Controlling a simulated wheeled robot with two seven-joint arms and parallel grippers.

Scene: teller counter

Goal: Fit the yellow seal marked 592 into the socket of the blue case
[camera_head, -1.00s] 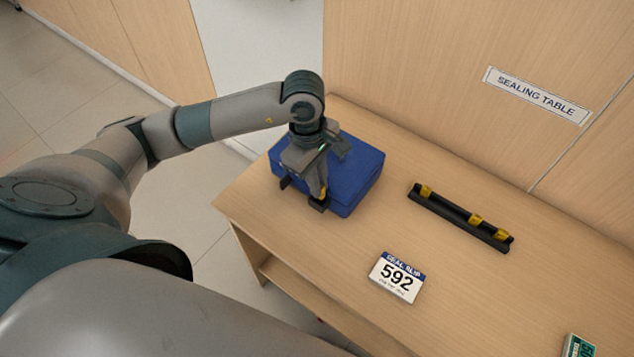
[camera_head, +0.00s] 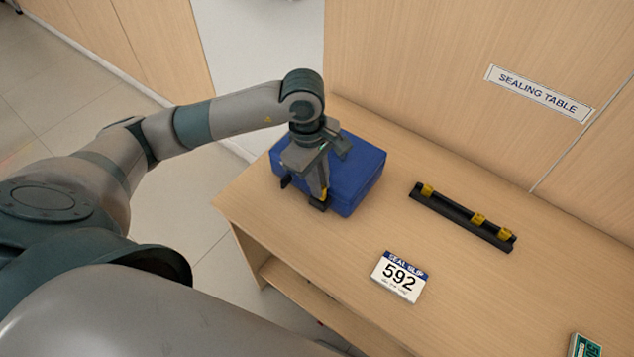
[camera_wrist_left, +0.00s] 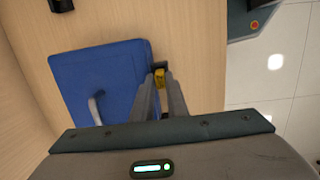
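The blue case (camera_head: 355,172) lies on the near left part of the table; it also shows in the left wrist view (camera_wrist_left: 85,75). A little yellow also shows at the fingertips in the head view. A small black part, apparently the socket (camera_head: 317,205), sits right at the tips. I cannot tell whether the seal is inside it. The seal's number is unreadable. My right gripper is out of view.
A black rack (camera_head: 450,211) with several yellow pieces lies to the right of the case. A slip marked 592 (camera_head: 399,278) lies in front of it. A green-and-white item (camera_head: 583,346) is at the lower right. Bare tabletop separates them. A wall rises behind.

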